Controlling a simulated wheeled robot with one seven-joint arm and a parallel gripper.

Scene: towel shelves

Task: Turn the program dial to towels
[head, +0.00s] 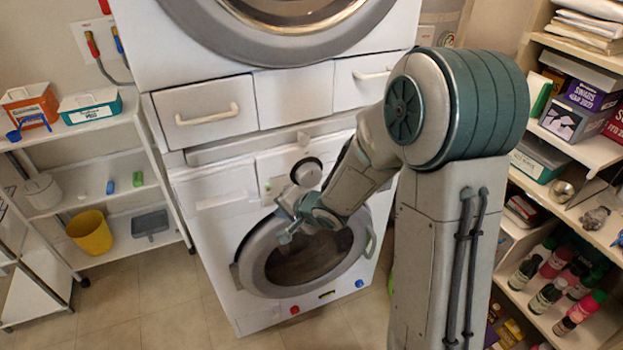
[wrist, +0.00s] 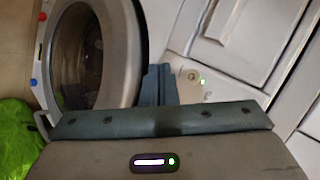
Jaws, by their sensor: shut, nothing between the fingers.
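The program dial (head: 306,172) is a round knob with a white face and dark rim on the front panel of the lower washing machine (head: 215,210). It stands above the round door (head: 258,268). My gripper (head: 287,212) is shut and empty, in front of the panel's lower part and the door's upper edge, just below and left of the dial in the head view. The closed fingers (wrist: 158,85) show in the wrist view, between the door ring (wrist: 125,50) and the white panel. I cannot make out the dial there, nor read its markings.
A small round button (wrist: 192,75) with a green light is beside the fingers. A second machine (head: 140,45) is stacked above, over drawers with handles (head: 207,115). Shelves stand left, with a yellow bucket (head: 90,232), and right, with bottles (head: 548,294). Green cloth (wrist: 18,140) lies low.

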